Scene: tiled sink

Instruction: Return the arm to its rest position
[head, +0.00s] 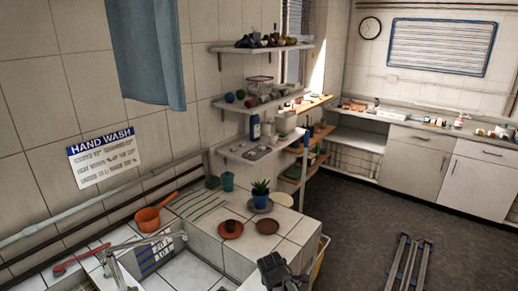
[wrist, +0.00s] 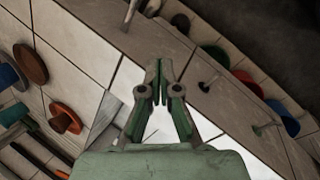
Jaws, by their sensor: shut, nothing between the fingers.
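My gripper (wrist: 158,68) is shut with its fingertips together and nothing between them in the wrist view. It hangs over the edge region of the tiled counter (wrist: 75,60). In the head view a dark part of my arm (head: 275,268) shows at the bottom centre, by the front edge of the tiled counter (head: 205,240). The fingertips cannot be made out there. Nothing visibly touches the fingers.
A sink (head: 185,267) lies at the lower left. Shelves (head: 255,103) hold items behind. Open floor (head: 370,220) is at the right.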

